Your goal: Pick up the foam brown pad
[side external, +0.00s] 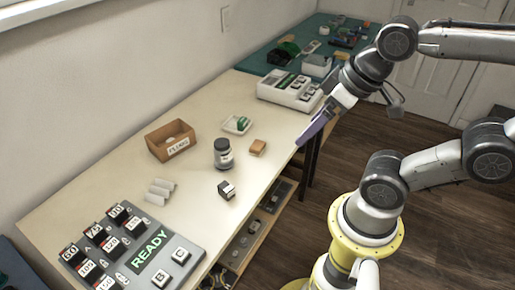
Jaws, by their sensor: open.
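The foam brown pad (258,147) is a small tan-brown block lying flat on the cream table. It sits near the table's right edge, to the right of a dark jar. My gripper (303,141) is at the right, above the table's edge, pointing down and to the left. It is open and apart from the pad, up and to its right in the picture. Its two fingers overlap from this angle, so the gap between them is hard to see.
The dark jar (222,154) stands close to the pad. A small white dish (236,124) with a green item lies behind. A brown box (170,140), a small black-and-white block (226,190), white rolls (159,191), a READY panel (187,232) and a white device (289,90) share the table (200,100).

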